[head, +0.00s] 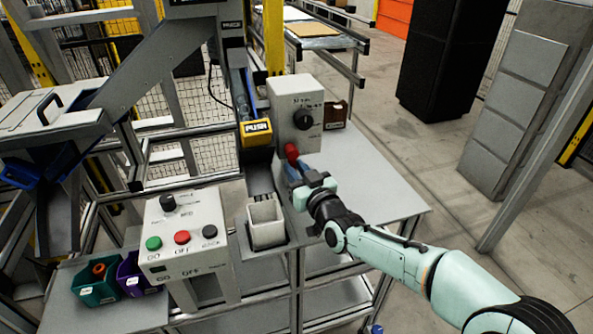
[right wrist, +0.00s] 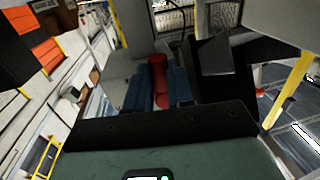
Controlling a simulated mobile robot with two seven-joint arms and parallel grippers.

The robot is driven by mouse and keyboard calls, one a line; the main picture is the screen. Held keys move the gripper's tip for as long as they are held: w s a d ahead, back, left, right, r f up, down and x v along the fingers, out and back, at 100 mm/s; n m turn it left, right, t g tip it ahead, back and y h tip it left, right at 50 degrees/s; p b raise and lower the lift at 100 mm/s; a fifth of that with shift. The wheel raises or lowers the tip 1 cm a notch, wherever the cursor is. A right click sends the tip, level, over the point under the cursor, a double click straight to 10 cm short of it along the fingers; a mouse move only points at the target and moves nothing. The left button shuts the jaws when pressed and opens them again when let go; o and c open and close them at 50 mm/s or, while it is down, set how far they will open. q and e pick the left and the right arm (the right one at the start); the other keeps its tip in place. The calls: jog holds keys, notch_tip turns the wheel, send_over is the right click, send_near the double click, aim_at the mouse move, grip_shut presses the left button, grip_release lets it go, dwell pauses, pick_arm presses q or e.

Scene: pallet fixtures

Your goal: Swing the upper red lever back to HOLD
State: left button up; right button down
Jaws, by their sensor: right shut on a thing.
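I see only one red lever and cannot read a HOLD mark. My left gripper is not in view.
A yellow PUSH block (head: 257,132) sits left of the grey box. A white open bin (head: 266,221) and a button panel (head: 183,235) stand nearer. Green (head: 97,283) and purple (head: 132,277) bins are at lower left. The grey tabletop (head: 375,200) right of the lever is mostly clear.

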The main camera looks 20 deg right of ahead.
jog(key=d+r+n+p, duration=0.1)
jog(key=n+p, duration=0.1)
jog(key=n, duration=0.2)
jog(key=d+r+n+h+p, duration=0.1)
jog(key=n+p, duration=0.1)
jog(key=n, duration=0.1)
jog(key=d+r+n+g+p, duration=0.1)
jog(key=n+p, duration=0.2)
jog(key=n, duration=0.1)
jog(key=shift+n+h, duration=0.3)
jog(key=n+p, duration=0.1)
jog(key=r+n+p, duration=0.1)
jog(key=p, duration=0.1)
jog(key=shift+w+d+n+h, duration=0.1)
jog(key=shift+n+h, duration=0.2)
pick_arm(q)
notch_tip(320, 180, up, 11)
jog(key=p, duration=0.2)
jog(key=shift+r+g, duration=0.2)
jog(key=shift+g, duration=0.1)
pick_arm(e)
jog(key=shift+r+n+h, duration=0.2)
jog(key=shift+n+h, duration=0.1)
jog(key=shift+n, duration=0.6)
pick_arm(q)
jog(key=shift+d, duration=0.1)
